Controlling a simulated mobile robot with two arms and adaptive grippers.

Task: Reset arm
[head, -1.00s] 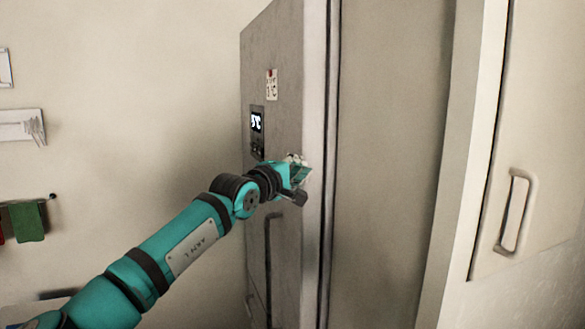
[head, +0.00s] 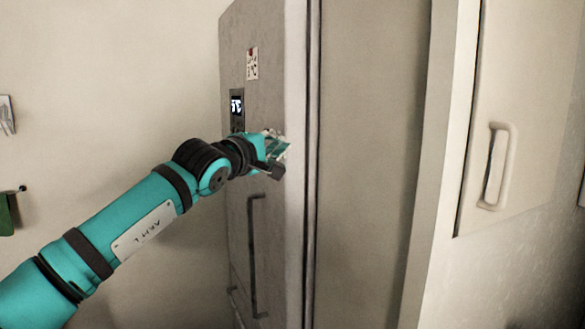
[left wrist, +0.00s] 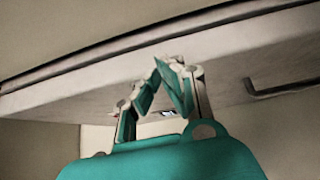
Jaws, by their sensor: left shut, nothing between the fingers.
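My left gripper (head: 278,147) is at the end of the teal arm that comes in from the left in the head view. It is by the front edge of a grey fridge (head: 292,60), above and right of the fridge's long vertical handle (head: 254,255). In the left wrist view the gripper's teal fingers (left wrist: 170,75) come together at the tips, with nothing held between them. The fridge edge lies behind the fingers there, and I cannot tell whether they touch it. My right gripper is in neither view.
The fridge has a lit display (head: 237,105) and a small label (head: 252,64). A white panel with a handle (head: 495,167) stands at the right. The wall between cloth and fridge is bare.

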